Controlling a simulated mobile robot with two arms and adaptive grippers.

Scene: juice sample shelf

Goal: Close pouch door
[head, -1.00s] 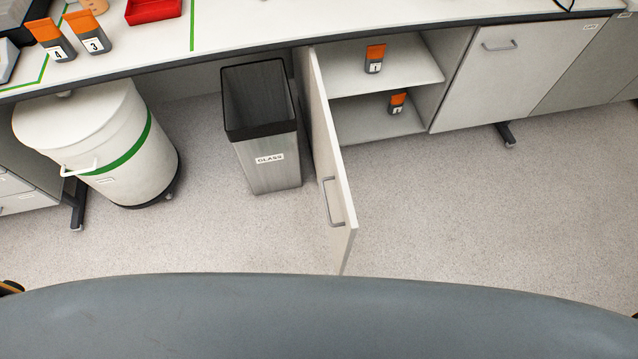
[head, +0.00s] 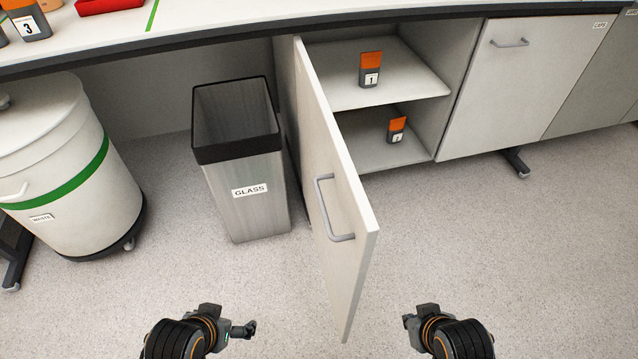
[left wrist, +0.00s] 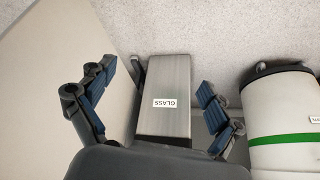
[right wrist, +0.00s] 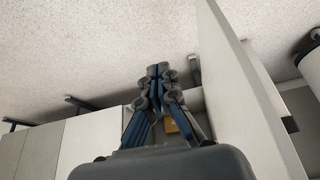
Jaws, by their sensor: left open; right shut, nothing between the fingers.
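The pouch door (head: 318,165) stands swung wide open, its edge toward me, with a grey bar handle (head: 334,208) on its left-hand face. In the right wrist view the door (right wrist: 243,85) rises to the right of the fingers. The open cupboard holds an orange and grey pouch marked 1 (head: 371,70) on its upper shelf and another pouch (head: 396,130) below. My left gripper (head: 243,329) is left of the door, apart from it, its fingers open in the left wrist view (left wrist: 155,95). My right gripper (head: 408,320) is right of the door, shut and empty in the right wrist view (right wrist: 158,72).
A grey bin labelled GLASS (head: 240,190) stands left of the door, close to it. A white waste drum with a green band (head: 65,185) is farther left. A closed cabinet door (head: 515,85) is at the right. The floor right of the door is clear.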

